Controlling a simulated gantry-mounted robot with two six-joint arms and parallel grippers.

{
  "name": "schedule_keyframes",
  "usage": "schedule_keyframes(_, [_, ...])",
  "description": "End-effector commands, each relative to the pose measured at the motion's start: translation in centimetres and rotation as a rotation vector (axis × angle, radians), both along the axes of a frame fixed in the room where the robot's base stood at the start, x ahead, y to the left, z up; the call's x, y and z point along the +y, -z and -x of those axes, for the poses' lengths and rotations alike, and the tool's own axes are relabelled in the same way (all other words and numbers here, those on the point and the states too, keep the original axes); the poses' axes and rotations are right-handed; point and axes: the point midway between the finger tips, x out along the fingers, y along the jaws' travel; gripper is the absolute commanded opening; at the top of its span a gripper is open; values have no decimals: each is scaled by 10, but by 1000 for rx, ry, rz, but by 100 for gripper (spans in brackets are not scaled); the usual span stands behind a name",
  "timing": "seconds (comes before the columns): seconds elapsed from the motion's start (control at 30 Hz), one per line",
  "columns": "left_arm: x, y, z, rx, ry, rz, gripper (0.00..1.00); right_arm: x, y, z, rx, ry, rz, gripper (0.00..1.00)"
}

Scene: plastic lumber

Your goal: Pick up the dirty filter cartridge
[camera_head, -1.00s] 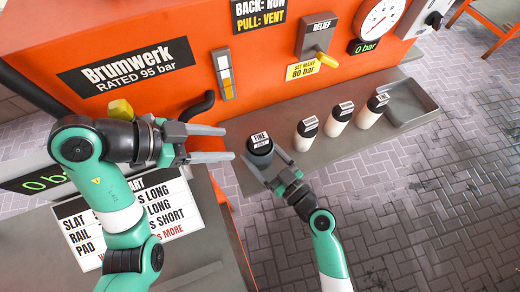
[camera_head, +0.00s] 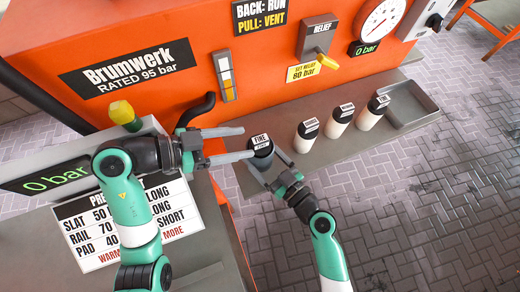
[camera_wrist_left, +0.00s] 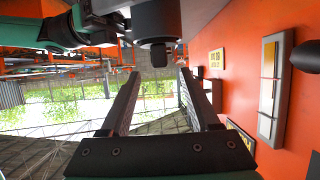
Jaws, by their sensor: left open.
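A dark cartridge with a black cap labelled FINE (camera_head: 261,146) sits at the left end of the shelf area in the head view. My right gripper (camera_head: 264,162) has its fingers on both sides of it and looks shut on it. A dark cylinder (camera_wrist_left: 156,20), apparently this cartridge, shows at the top of the left wrist view. My left gripper (camera_head: 232,144) is open and empty, its fingers pointing right, tips just left of the cap. Its fingers (camera_wrist_left: 158,85) show spread in the left wrist view. The cartridge's lower body is mostly hidden.
Several white cartridges with black caps (camera_head: 339,120) stand on the grey shelf (camera_head: 325,150), left of a tray (camera_head: 408,105). The orange machine (camera_head: 180,30) rises behind, with a black hooked handle (camera_head: 197,110) close to my left gripper. Open brick floor lies in front.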

Motion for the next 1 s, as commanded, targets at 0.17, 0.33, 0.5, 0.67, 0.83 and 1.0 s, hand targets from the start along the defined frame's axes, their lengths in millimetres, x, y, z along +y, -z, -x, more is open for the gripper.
schedule_keyframes(0.17, [-9,4,-3,0,-1,-2,62,0,0,0,1,0,0,13])
schedule_keyframes(0.33, [-21,9,-8,3,1,-1,62,0,0,0,1,0,0,13])
schedule_keyframes(0.5, [-45,20,-17,4,1,-2,62,0,0,0,1,-1,0,13])
schedule_keyframes(0.67, [-52,23,-21,1,0,-2,62,0,0,0,1,0,0,13])
schedule_keyframes(0.83, [-51,23,-21,0,-1,-2,57,0,0,0,1,0,0,13])
schedule_keyframes(1.0, [-51,23,-21,0,-1,-2,26,0,0,0,1,0,0,13])
